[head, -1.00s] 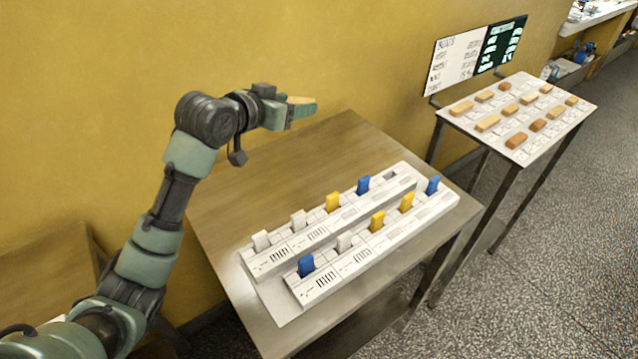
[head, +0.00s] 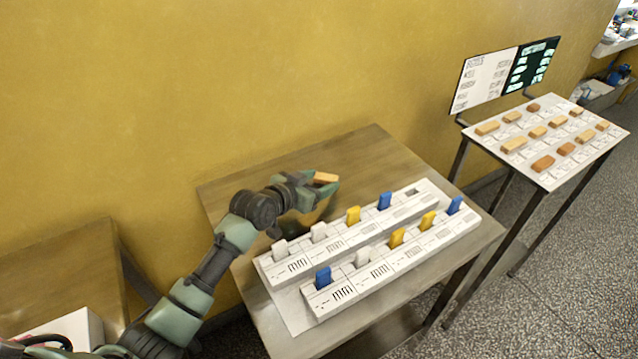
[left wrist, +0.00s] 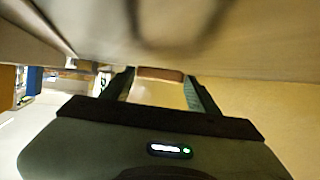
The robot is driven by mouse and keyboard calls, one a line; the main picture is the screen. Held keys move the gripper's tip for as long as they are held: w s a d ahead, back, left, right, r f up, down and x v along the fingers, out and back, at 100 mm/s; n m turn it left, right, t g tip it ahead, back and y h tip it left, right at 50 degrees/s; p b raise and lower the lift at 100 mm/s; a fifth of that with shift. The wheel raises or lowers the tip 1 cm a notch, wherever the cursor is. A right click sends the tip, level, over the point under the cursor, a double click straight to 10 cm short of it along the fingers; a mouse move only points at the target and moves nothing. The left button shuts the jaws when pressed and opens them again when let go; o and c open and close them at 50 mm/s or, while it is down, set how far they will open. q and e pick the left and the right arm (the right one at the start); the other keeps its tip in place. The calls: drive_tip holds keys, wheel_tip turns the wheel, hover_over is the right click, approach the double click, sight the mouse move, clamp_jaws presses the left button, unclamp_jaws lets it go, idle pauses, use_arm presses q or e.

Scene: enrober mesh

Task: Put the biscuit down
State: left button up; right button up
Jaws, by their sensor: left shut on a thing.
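The biscuit (head: 326,178) is a small tan bar held at the tip of my left gripper (head: 318,182). The gripper is shut on it, behind the rear strip of the white racks, low over the bare back part of the wooden table (head: 362,150). In the left wrist view the biscuit (left wrist: 160,74) spans between the two fingers (left wrist: 158,88). I cannot tell whether it touches the table. My right gripper is out of view.
Two white racks (head: 335,245) with white, yellow and blue tabs stand in front of the gripper. A second table (head: 548,184) to the right bears several biscuits, with a sign board (head: 486,80) behind. A yellow wall (head: 250,90) is at the back.

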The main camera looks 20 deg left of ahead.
use_arm(q)
drive_tip(key=shift+f, duration=0.45)
drive_tip(key=shift+f, duration=0.1)
